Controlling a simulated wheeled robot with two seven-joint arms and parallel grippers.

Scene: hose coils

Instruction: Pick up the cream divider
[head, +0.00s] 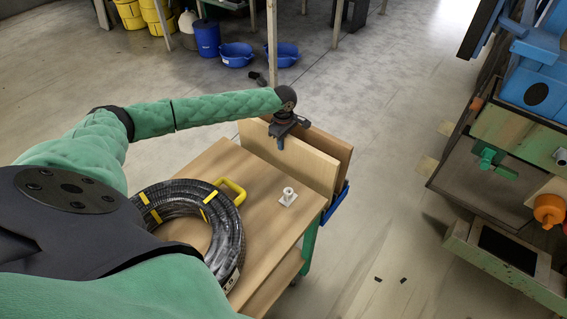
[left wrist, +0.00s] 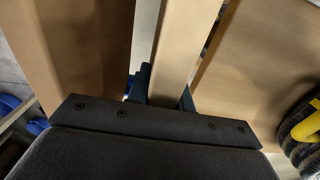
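The cream divider (head: 285,162) is an upright pale wooden panel at the far end of the cart's top in the head view. My left gripper (head: 283,136) points down at its top edge. In the left wrist view the edge of the cream divider (left wrist: 176,45) runs between the two dark fingers of my left gripper (left wrist: 164,92). The fingers sit close against its two faces with no clear gap, shut on it. The divider stands upright; its lower part is hidden in the wrist view. My right gripper is out of view.
A brown panel (head: 334,146) stands just behind the divider. The cart top (head: 238,160) holds a black hose coil (head: 232,240) with yellow bands, a yellow handle (head: 233,190) and a small white fitting (head: 288,197). A shelf unit (head: 500,185) stands right; open floor lies between.

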